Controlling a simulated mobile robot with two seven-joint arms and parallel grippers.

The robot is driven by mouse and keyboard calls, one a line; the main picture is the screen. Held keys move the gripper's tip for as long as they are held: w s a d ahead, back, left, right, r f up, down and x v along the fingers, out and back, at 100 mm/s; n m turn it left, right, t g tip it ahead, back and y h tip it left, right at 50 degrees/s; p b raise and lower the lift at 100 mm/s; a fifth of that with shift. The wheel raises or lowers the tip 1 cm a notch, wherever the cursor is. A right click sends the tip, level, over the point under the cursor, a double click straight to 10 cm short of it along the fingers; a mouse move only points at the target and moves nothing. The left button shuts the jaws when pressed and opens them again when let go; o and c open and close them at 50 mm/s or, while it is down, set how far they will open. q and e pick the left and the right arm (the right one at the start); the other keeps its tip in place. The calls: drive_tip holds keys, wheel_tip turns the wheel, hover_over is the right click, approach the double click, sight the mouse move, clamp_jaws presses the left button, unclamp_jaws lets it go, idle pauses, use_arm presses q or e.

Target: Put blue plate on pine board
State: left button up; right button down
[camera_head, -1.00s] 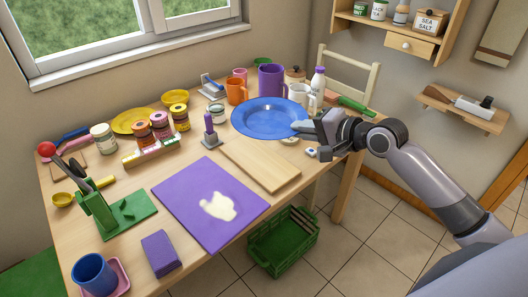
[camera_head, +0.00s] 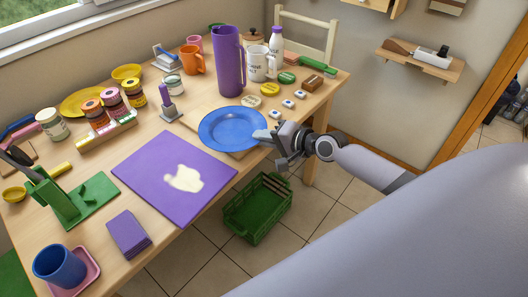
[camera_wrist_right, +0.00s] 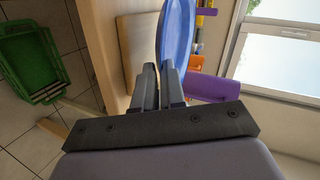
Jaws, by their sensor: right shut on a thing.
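The blue plate (camera_head: 232,128) is over the pine board (camera_head: 246,153) in the head view, covering most of it. My right gripper (camera_head: 268,135) is shut on the plate's right rim. In the right wrist view the plate (camera_wrist_right: 178,40) stands between the fingers of the right gripper (camera_wrist_right: 158,75), and part of the pine board (camera_wrist_right: 145,50) shows beside it. I cannot tell whether the plate touches the board. My left gripper is not in view.
A purple mat (camera_head: 150,180) with a cream spill lies left of the board. A tall purple pitcher (camera_head: 228,62) and a purple stamp (camera_head: 168,101) stand behind the plate. Small tins and blocks (camera_head: 270,89) sit to the right. A green crate (camera_head: 257,208) is on the floor.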

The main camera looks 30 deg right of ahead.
drive_tip(key=shift+f+b, duration=0.9)
drive_tip(key=shift+f, duration=1.2)
drive_tip(key=shift+f, duration=0.1)
drive_tip(key=c, duration=1.6)
unclamp_jaws()
drive_tip(key=shift+f, duration=0.2)
drive_tip(key=shift+c, duration=0.2)
drive_tip(key=o, duration=0.4)
drive_tip(key=shift+r, duration=0.1)
